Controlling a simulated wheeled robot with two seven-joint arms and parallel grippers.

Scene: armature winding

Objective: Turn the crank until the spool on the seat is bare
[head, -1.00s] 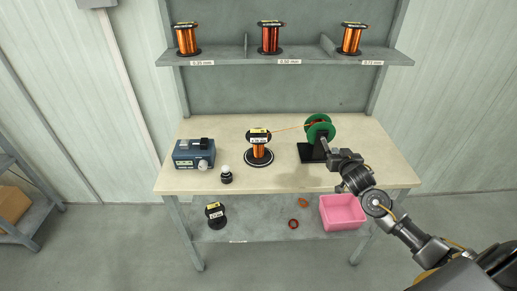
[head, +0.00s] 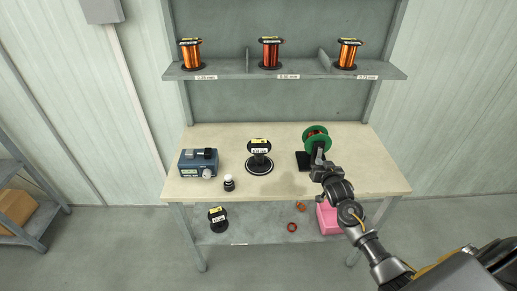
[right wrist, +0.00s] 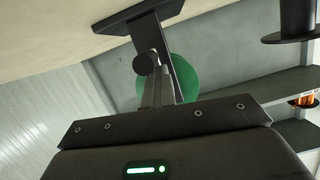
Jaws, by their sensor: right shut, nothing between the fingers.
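The spool (head: 259,147) stands upright on the round seat (head: 248,167) mid-bench; its core looks black and bare, with a yellow and white label on top. The winder has a green-flanged reel (head: 314,133) with reddish-brown winding, on a black stand (head: 303,161). No wire shows between spool and reel. My right gripper (head: 319,160) is at the winder's front, shut and empty. In the right wrist view its fingers (right wrist: 158,88) are beside the dark crank knob (right wrist: 145,62), with the green reel (right wrist: 184,75) behind; whether they touch the knob is unclear. My left gripper is out of view.
A blue meter box (head: 197,163) and a small black-and-white jar (head: 229,183) stand left of the seat. Another black spool (head: 218,219) and a pink bin (head: 327,219), partly behind my arm, are on the lower shelf. Copper spools line the upper shelf (head: 225,74).

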